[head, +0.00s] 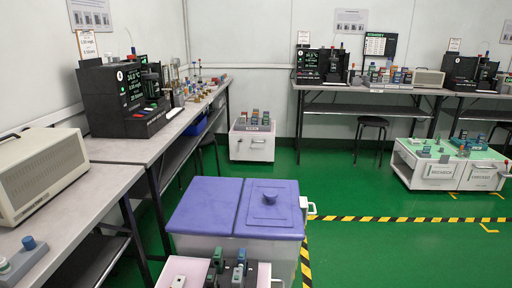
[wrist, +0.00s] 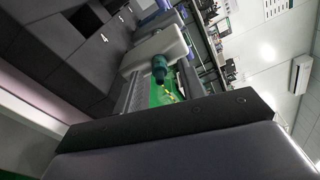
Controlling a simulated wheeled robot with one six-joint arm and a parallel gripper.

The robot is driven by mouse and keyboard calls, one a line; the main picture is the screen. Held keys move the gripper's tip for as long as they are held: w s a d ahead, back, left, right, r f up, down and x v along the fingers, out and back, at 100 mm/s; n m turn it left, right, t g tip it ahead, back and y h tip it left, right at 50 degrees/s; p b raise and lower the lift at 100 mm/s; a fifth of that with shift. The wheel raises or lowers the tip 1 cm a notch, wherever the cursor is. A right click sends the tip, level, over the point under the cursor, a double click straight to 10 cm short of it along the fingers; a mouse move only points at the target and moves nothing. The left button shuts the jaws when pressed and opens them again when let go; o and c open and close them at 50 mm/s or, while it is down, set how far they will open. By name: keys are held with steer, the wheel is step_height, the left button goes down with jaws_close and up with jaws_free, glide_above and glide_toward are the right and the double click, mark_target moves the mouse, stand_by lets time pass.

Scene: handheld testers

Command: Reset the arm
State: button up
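My arm and gripper do not show in the head view. In the wrist view a large dark grey part with a black bar fills the bottom; it looks like part of my gripper, but its two fingertips cannot be made out. A teal knob-like object (wrist: 160,68) shows near the middle, in front of or against a pale grey rounded block (wrist: 155,50). I cannot tell whether anything is held.
A grey bin with a purple lid (head: 236,206) stands close in front, with a tray of testers (head: 228,273) before it. Benches with black instruments (head: 122,98) line the left and back. A white cart (head: 448,168) stands right. Green floor (head: 370,245) is clear at right.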

steer(key=s+a+p, duration=0.2)
steer(key=s, duration=0.8)
steer(key=w, duration=0.3)
steer(key=w+d+b, duration=0.1)
steer(key=w, duration=0.3)
steer(key=w+d+b, duration=0.1)
steer(key=w, duration=0.2)
steer(key=shift+w+d, duration=0.1)
steer(key=shift+w, duration=0.15)
steer(key=s, duration=0.2)
steer(key=shift+s, duration=0.4)
steer(key=shift+s+b, duration=0.4)
steer(key=shift+s, duration=1.15)
